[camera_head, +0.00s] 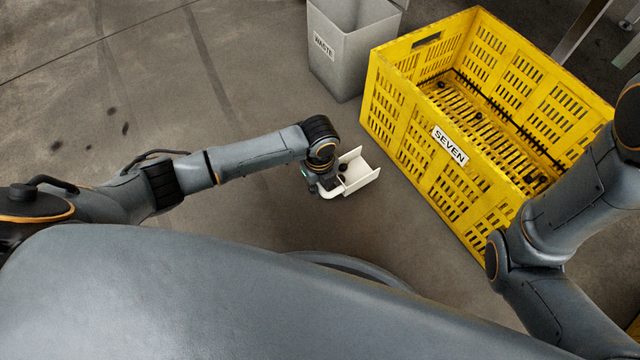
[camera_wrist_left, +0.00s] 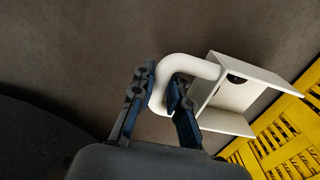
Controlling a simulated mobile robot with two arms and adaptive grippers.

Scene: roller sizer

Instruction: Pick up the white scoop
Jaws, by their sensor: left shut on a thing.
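The white scoop (camera_head: 361,172) has an open, box-shaped pan and a curved handle. In the head view it is beside the yellow crate, at the end of my left arm. My left gripper (camera_head: 327,186) is over the handle and partly hides it. In the left wrist view, the fingers of my left gripper (camera_wrist_left: 160,103) are shut on the curved handle of the scoop (camera_wrist_left: 232,92). A small dark thing shows inside the pan. I cannot tell whether the scoop touches the floor. My right gripper is out of view.
A yellow crate (camera_head: 437,150) labelled SEVEN stands right of the scoop, with dark bits inside. A grey bin (camera_head: 340,62) labelled WASTE stands behind the scoop. My right arm crosses the crate's right side.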

